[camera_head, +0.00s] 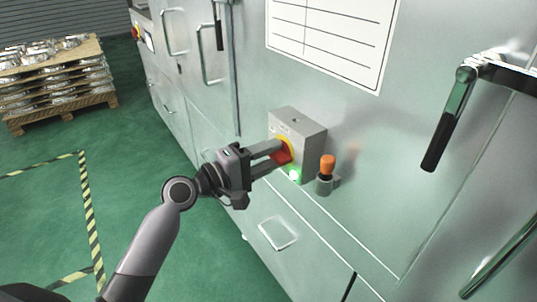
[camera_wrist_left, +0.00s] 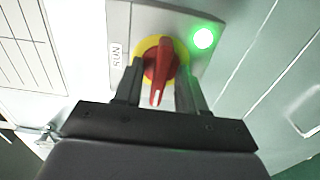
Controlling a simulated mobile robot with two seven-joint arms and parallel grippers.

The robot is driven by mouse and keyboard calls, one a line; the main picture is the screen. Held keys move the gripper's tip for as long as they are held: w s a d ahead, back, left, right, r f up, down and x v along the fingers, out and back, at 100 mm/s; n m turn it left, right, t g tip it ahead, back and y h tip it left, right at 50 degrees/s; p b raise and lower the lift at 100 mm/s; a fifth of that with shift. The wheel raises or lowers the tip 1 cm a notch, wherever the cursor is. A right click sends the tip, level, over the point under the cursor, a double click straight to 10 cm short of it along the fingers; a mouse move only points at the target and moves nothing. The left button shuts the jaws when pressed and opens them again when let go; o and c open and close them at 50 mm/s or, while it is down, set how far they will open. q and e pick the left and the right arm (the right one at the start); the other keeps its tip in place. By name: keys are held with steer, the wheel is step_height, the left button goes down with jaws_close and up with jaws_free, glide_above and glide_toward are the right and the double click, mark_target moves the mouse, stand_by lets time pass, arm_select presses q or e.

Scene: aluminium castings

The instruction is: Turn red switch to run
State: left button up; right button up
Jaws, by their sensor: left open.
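The red switch (camera_head: 281,156) is a rotary handle on a yellow disc, mounted on a grey box (camera_head: 303,133) on the machine's front. In the left wrist view the red switch (camera_wrist_left: 160,68) points toward the gripper, with a white mark at its end. A label that seems to read RUN (camera_wrist_left: 116,54) is on the box beside the yellow disc (camera_wrist_left: 179,52). My left gripper (camera_head: 275,152) is open at the switch, with one finger on each side of the red handle (camera_wrist_left: 158,85). Whether the fingers touch it I cannot tell. My right gripper is not in view.
A lit green lamp (camera_wrist_left: 202,38) is close to the switch. An orange-topped knob (camera_head: 327,166) sticks out right of the box. A black-handled lever (camera_head: 449,118) projects at the right. A pallet of castings (camera_head: 58,85) stands at the far left; green floor between is clear.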

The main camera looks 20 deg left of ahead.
arm_select(q)
jaws_close()
